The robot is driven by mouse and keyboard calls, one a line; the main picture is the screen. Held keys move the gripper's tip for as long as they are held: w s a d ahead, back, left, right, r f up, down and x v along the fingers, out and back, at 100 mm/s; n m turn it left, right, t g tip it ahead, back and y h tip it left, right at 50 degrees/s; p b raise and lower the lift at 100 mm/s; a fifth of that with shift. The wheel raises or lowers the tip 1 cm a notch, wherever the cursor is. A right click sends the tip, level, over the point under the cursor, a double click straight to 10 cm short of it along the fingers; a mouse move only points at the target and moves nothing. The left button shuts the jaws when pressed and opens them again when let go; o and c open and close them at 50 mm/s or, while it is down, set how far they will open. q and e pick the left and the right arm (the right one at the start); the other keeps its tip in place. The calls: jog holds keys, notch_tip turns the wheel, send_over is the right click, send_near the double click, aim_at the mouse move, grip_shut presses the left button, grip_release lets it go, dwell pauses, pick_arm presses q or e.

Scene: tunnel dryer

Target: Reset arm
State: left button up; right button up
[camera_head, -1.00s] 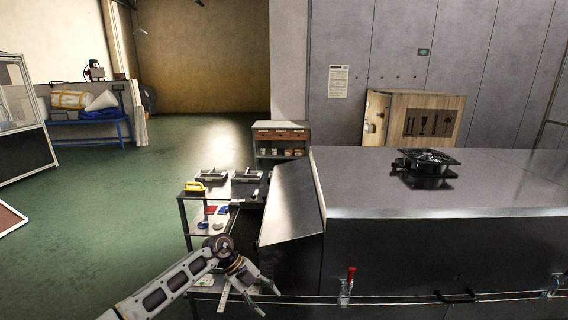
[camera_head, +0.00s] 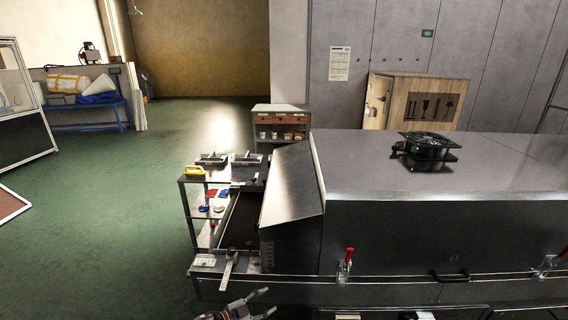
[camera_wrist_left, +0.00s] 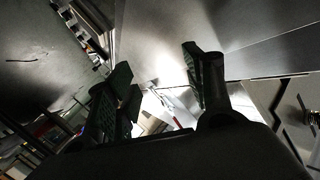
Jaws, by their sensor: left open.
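My left gripper (camera_head: 258,304) shows at the bottom edge of the head view, in front of the dryer's lower side. Its two fingers point right and are spread apart, with nothing seen between them. In the left wrist view its two dark fingers (camera_wrist_left: 160,88) stand apart with open space between them. Most of my left arm is out of the head view. My right gripper is in neither view.
The long metal tunnel dryer (camera_head: 420,230) fills the right side, with a black fan unit (camera_head: 425,148) on top and red-handled clamps (camera_head: 347,262) along its side. A shelf cart (camera_head: 190,215) stands at its left end. Green floor (camera_head: 100,220) lies open at left.

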pick_arm(q)
jog(key=s+a+f+n+y, duration=0.3)
jog(key=s+a+f, duration=0.25)
jog(key=f, duration=0.35)
jog(key=s+a+f+n+y, duration=0.3)
jog(key=s+a+f, duration=0.1)
jog(key=s+f, duration=0.35)
jog(key=s+a+f+n+y, duration=0.3)
jog(key=s+a+f, duration=0.15)
jog(key=f, duration=0.55)
jog(key=s+a+f+n+g+y, duration=0.1)
jog(key=s+f, duration=0.3)
jog(key=s, duration=0.8)
jog(key=s+a+f+n+g+y, duration=0.1)
jog(key=s+f+g, duration=0.3)
jog(key=s, duration=0.9)
jog(key=s+a+f+n+g+y, duration=0.1)
jog(key=s+f, duration=0.4)
jog(key=s, duration=0.8)
jog(key=shift+a+n+g+y, duration=0.3)
jog(key=shift+a+n+g, duration=0.5)
jog(key=shift+a+g, duration=0.25)
jog(key=shift+w+d+f, duration=0.1)
